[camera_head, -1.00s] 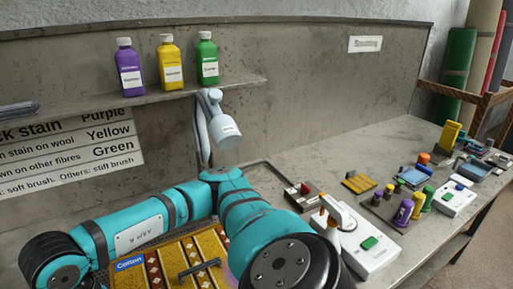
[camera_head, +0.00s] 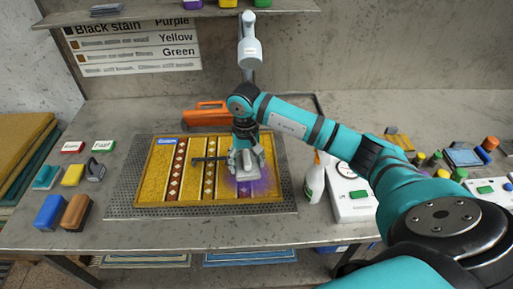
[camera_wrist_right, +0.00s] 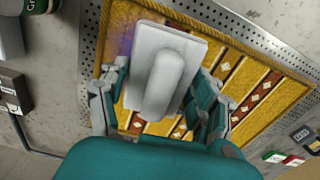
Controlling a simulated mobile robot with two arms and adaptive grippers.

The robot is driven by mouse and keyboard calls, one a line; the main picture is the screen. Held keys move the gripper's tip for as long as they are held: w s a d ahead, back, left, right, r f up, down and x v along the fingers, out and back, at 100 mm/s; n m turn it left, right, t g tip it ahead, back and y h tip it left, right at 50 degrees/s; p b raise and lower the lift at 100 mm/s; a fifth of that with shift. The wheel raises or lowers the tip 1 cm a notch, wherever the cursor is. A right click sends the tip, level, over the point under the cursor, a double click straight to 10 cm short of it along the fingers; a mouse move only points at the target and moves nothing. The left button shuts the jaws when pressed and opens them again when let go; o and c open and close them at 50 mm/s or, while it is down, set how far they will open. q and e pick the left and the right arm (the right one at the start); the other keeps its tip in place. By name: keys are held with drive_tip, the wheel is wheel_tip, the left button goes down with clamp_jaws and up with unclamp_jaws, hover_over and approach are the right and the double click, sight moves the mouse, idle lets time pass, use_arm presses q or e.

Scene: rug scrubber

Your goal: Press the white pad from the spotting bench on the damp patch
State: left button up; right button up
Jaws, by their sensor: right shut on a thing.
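The white pad (camera_head: 246,171) is in my right gripper (camera_head: 243,157), over the right part of the yellow patterned rug (camera_head: 163,184). The right wrist view shows the white pad (camera_wrist_right: 190,45) with its raised rounded handle between the fingers of my right gripper (camera_wrist_right: 160,95). The pad lies flat to the rug, but I cannot tell whether it touches. A purple glow, likely the damp patch (camera_head: 257,187), shows around the pad's edge; the pad hides part of it. My left gripper is not in view.
The rug lies on a perforated metal plate (camera_head: 122,205). A dark bar (camera_head: 205,159) lies on the rug just left of the gripper. A spray bottle (camera_head: 314,180) and a white device (camera_head: 347,196) stand to the right. Brushes (camera_head: 76,212) and coloured blocks sit at left.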

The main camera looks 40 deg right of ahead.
sight(254, 159)
drive_tip(key=shift+w+d+f+m, duration=0.2)
drive_tip(key=shift+d+f, duration=0.2)
drive_tip(key=shift+d, duration=0.25)
drive_tip(key=shift+w+d+f+m, duration=0.2)
drive_tip(key=shift+d+f, duration=0.15)
drive_tip(key=shift+d, duration=0.25)
drive_tip(key=shift+s+d+f, duration=0.1)
drive_tip(key=shift+d+f, duration=0.05)
drive_tip(key=shift+f, duration=0.05)
drive_tip(key=shift+s+f+b, duration=0.15)
drive_tip(key=shift+f+b, duration=0.45)
drive_tip(key=shift+f, duration=0.35)
wheel_tip(254, 159, down, 3)
drive_tip(key=shift+r+b, duration=0.15)
drive_tip(key=shift+b, duration=0.5)
drive_tip(key=shift+f, duration=0.35)
use_arm(q)
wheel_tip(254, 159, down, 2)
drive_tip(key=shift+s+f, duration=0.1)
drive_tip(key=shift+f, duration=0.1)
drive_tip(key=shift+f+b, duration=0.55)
drive_tip(key=shift+b, duration=0.25)
use_arm(e)
drive_tip(key=shift+f, duration=0.65)
